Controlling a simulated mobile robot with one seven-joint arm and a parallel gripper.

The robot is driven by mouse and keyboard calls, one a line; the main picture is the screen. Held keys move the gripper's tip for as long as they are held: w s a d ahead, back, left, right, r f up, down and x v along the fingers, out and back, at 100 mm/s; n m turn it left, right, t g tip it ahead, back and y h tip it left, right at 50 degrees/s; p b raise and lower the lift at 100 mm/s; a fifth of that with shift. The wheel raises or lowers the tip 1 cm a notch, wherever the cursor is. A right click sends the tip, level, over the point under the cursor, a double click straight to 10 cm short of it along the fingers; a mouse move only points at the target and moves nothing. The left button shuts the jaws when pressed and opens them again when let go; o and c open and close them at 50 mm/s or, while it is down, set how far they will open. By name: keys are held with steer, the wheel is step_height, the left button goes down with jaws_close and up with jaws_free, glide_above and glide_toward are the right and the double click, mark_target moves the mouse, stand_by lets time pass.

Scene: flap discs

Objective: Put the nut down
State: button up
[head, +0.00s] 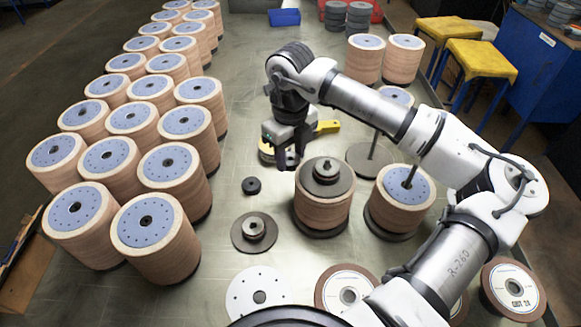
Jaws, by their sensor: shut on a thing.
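My gripper (289,163) hangs pointing down over the middle of the table, left of and behind the disc stack with a dark plate on top (325,205). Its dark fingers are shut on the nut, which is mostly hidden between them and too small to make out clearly. A small black ring-shaped part (251,186) lies on the table to the lower left of the fingertips. A dark round flange with a raised hub (254,231) lies nearer the front.
Many disc stacks (148,222) fill the table's left side. A disc stack on a spindle (401,190) and an upright rod on a round base (370,160) stand right. A yellow-handled tool (328,127) lies behind my gripper. Loose discs (260,284) lie in front. Bare table (255,75) shows at the back.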

mark_target(291, 182)
step_height(291, 182, down, 6)
steer(key=shift+r+p, duration=0.1)
steer(key=shift+p, duration=0.5)
steer(key=shift+f+b, duration=0.25)
steer(key=shift+b, duration=0.1)
steer(key=o, duration=0.9)
steer(key=shift+r, duration=0.15)
steer(key=shift+r+p, duration=0.2)
steer(key=shift+p, duration=0.25)
step_height(291, 182, up, 12)
steer(key=b, duration=0.3)
steer(key=shift+f+b, duration=0.1)
steer(key=shift+b, duration=0.2)
